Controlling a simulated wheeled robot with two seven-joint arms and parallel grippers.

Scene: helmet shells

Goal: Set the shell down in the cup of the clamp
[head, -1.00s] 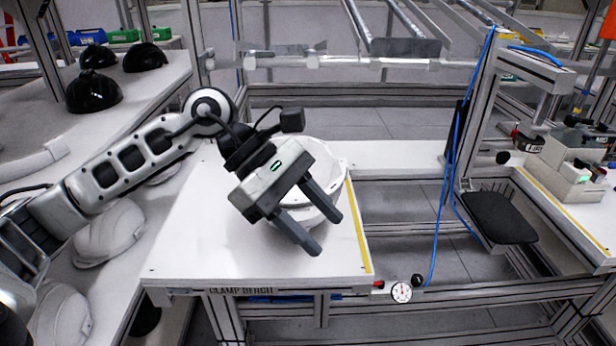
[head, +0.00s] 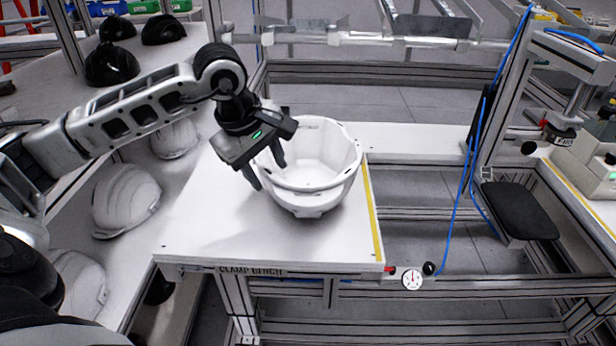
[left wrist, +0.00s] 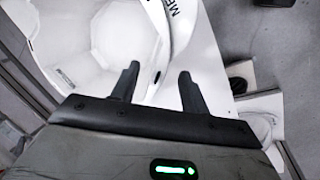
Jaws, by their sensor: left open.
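A white helmet shell (head: 330,150) sits open side up on the clamp bench (head: 220,240). White parts around and below it look like the clamp's cup (head: 315,202); white on white, I cannot tell exactly where shell and cup meet. My left gripper (head: 268,175) is open at the left edge of the bowl shape. One finger overlaps the rim in the picture and the other is outside it. In the left wrist view the open fingers (left wrist: 159,70) are near the shell's edge (left wrist: 155,45), with nothing clearly gripped. My right gripper is out of view.
White helmets (head: 125,200) lie on the left shelf, with black helmets (head: 112,65) behind. A gauge (head: 412,279) is on the bench's front right. A blue hose (head: 472,150) hangs at the right. The bench's front is clear.

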